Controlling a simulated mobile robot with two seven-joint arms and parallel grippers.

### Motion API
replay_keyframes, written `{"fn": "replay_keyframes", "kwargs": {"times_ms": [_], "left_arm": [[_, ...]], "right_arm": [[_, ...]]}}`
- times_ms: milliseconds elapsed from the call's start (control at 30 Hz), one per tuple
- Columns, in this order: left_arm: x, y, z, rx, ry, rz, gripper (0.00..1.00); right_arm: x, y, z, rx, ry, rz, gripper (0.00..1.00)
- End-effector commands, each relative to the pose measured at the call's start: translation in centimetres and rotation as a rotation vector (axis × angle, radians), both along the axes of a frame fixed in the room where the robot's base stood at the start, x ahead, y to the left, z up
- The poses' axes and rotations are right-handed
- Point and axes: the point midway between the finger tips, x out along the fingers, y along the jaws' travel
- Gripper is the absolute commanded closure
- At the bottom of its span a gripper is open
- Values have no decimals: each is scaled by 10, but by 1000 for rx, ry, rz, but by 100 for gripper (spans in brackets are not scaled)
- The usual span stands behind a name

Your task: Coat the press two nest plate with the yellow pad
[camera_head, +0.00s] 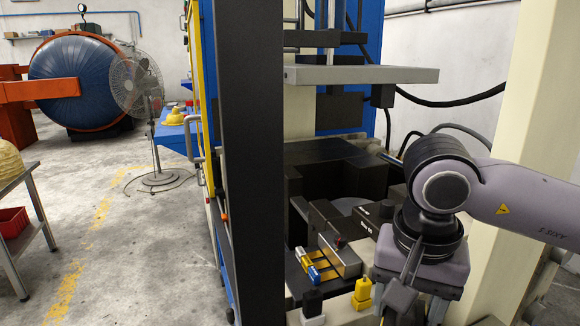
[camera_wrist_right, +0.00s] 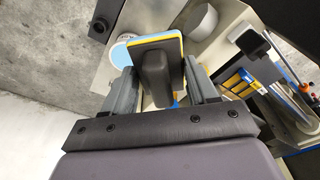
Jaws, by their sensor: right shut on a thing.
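My right gripper (camera_head: 405,300) points down at the front of the press (camera_head: 330,165). In the right wrist view my right gripper (camera_wrist_right: 163,85) is shut on the dark handle of a pad (camera_wrist_right: 152,43), which has a yellow layer and a pale blue face edge. The held pad is hidden in the head view. A separate yellow block with a knob (camera_head: 362,294) stands left of the gripper; I cannot tell whether it is also a pad. My left gripper is not in view.
A yellow-framed rack with blue parts (camera_head: 314,267) and a metal box (camera_head: 339,257) sit at the press front. A black-topped white block (camera_head: 313,305) stands nearby. A dark upright (camera_head: 247,160) bounds the left; a grey plate (camera_head: 360,75) overhangs.

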Motion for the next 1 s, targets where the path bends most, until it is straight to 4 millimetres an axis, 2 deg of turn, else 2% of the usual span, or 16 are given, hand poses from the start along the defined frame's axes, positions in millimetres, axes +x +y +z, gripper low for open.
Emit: {"fn": "replay_keyframes", "kwargs": {"times_ms": [200,500,567,733,900,1000], "left_arm": [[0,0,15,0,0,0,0],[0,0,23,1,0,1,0],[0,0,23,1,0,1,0],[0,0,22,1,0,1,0],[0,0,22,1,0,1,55],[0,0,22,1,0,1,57]], "right_arm": [[11,-34,-30,1,4,227,79],[15,-60,-54,2,-1,420,79],[12,-62,-56,2,-1,436,79],[-12,-63,-58,2,1,448,79],[-25,-62,-57,1,-1,444,79],[-25,-62,-57,1,-2,443,79]]}}
